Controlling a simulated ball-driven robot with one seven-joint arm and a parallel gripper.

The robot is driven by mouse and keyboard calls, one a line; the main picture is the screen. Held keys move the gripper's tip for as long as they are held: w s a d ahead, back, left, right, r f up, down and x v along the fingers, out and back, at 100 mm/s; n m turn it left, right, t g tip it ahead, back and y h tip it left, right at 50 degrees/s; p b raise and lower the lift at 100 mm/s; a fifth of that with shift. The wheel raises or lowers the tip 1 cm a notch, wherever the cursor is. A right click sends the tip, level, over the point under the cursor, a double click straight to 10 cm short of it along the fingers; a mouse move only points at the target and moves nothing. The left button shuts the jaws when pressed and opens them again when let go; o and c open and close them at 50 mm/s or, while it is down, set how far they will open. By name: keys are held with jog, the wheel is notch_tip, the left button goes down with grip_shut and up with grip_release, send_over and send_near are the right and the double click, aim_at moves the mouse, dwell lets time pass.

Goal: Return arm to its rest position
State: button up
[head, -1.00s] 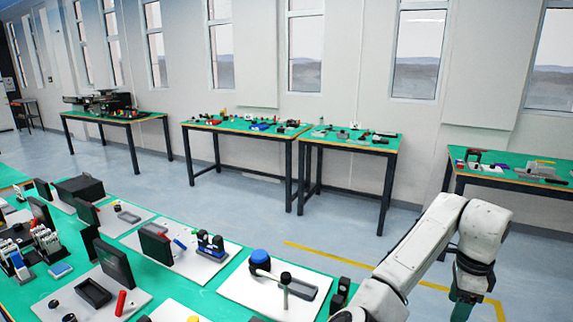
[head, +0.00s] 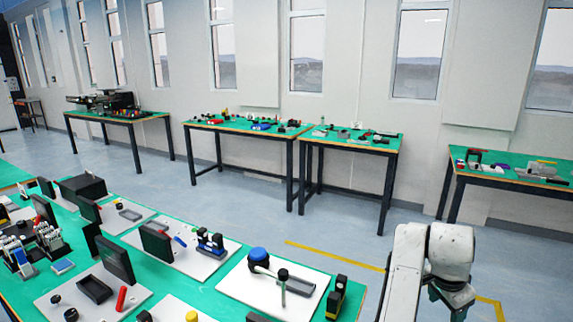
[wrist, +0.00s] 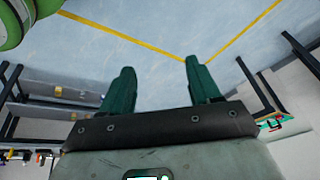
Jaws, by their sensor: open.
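My arm (head: 405,275) is folded at the lower right of the head view, to the right of the near green table. My gripper shows in the wrist view (wrist: 157,82) as two dark green fingers, spread apart with nothing between them. Beyond the fingers is bare blue-grey floor with yellow lines. In the head view the fingertips are cut off by the bottom of the picture or hidden behind the wrist.
The near green table (head: 190,290) holds white boards with small parts. A blue-topped piece (head: 258,255) and a black and yellow block (head: 336,297) stand nearest my arm. More tables (head: 350,140) line the back wall. Open floor (head: 330,220) lies between.

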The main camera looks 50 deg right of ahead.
jog(key=w+a+f+n+t, duration=0.1)
jog(key=w+a+f+n, duration=0.1)
jog(key=a+f+n, duration=0.35)
jog(key=w+a+f+n+t, duration=0.1)
jog(key=a+f+n, duration=0.1)
jog(key=a+n, duration=0.6)
jog(key=w+a+f+n, duration=0.2)
jog(key=a+f+n, duration=0.25)
jog(key=a, duration=0.35)
jog(key=s+a+f+n+y, duration=0.1)
jog(key=s+a+f+n, duration=0.1)
jog(key=a, duration=0.3)
jog(key=s+a+f+n+y, duration=0.1)
jog(key=a+n+y, duration=0.1)
jog(key=a, duration=0.3)
jog(key=shift+s+a+f+n, duration=0.25)
jog(key=shift+s+f+n, duration=0.15)
jog(key=shift+n, duration=0.3)
